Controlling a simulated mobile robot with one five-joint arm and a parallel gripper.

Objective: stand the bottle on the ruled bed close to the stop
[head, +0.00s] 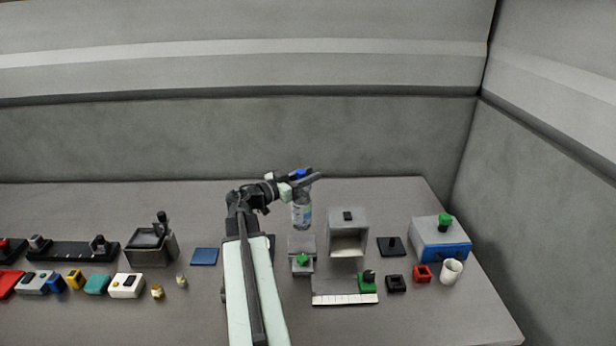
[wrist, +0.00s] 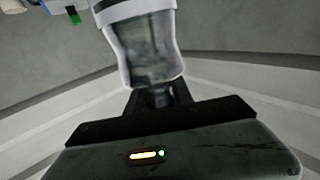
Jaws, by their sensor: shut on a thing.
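The stop (head: 367,284) is a green block with a black knob at the bed's right end.
A grey block with a green button (head: 302,265) and an open grey box (head: 348,240) stand behind the bed. Black and red pieces and a white cup (head: 451,271) lie to its right. A blue pad (head: 205,256) lies left. The bed's surface looks clear.

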